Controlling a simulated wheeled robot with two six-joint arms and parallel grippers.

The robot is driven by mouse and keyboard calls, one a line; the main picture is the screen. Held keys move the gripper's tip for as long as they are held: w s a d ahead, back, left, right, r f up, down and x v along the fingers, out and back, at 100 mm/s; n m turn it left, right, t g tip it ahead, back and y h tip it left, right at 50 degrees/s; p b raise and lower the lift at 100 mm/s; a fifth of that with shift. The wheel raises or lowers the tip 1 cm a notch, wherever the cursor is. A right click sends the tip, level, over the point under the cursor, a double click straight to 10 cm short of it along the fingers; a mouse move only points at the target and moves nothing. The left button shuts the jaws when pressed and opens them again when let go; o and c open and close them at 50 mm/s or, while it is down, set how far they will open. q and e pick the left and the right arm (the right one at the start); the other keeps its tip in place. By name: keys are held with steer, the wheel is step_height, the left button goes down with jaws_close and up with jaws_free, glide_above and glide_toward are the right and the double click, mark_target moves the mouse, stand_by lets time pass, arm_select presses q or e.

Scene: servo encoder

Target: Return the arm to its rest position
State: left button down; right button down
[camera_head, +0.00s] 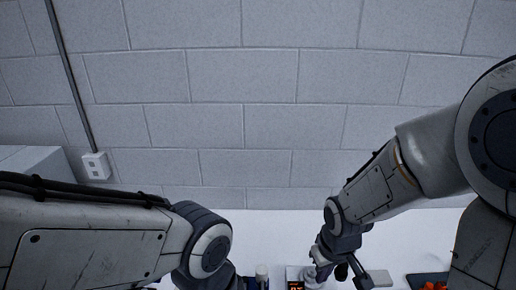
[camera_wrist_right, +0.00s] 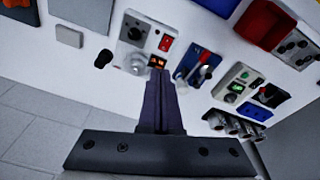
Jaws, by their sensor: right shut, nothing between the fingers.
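My right gripper (camera_wrist_right: 158,78) points at the table of devices in the right wrist view. Its two dark fingers lie together, shut and empty. Just beyond the tips is a grey-white servo encoder box (camera_wrist_right: 152,33) with a round knob, a red switch (camera_wrist_right: 166,43) and a small lit orange display (camera_wrist_right: 157,62). I cannot tell whether the fingers touch it. In the head view, my right arm (camera_head: 368,195) reaches down from the right to the low middle. My left arm (camera_head: 95,245) comes in from the left, and its gripper is below the picture.
Beside the box stand a blue panel with levers (camera_wrist_right: 198,68), a panel with a green button (camera_wrist_right: 237,88) and several metal cylinders (camera_wrist_right: 235,124). A black knob (camera_wrist_right: 103,59) and a red bin (camera_wrist_right: 264,24) are near. A block wall (camera_head: 270,120) closes the back.

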steer(key=s+a+f+n+g+b, duration=0.1)
steer(key=s+a+f+n+b, duration=0.1)
steer(key=s+a+b, duration=0.3)
steer(key=s+a+f+n+y+b, duration=0.1)
steer(key=s+a+f+b, duration=0.3)
steer(key=s+b, duration=0.4)
steer(key=shift+s+a+f+n+g+b, duration=0.15)
steer(key=shift+s+a+n+g+b, duration=0.25)
steer(key=shift+s, duration=0.5)
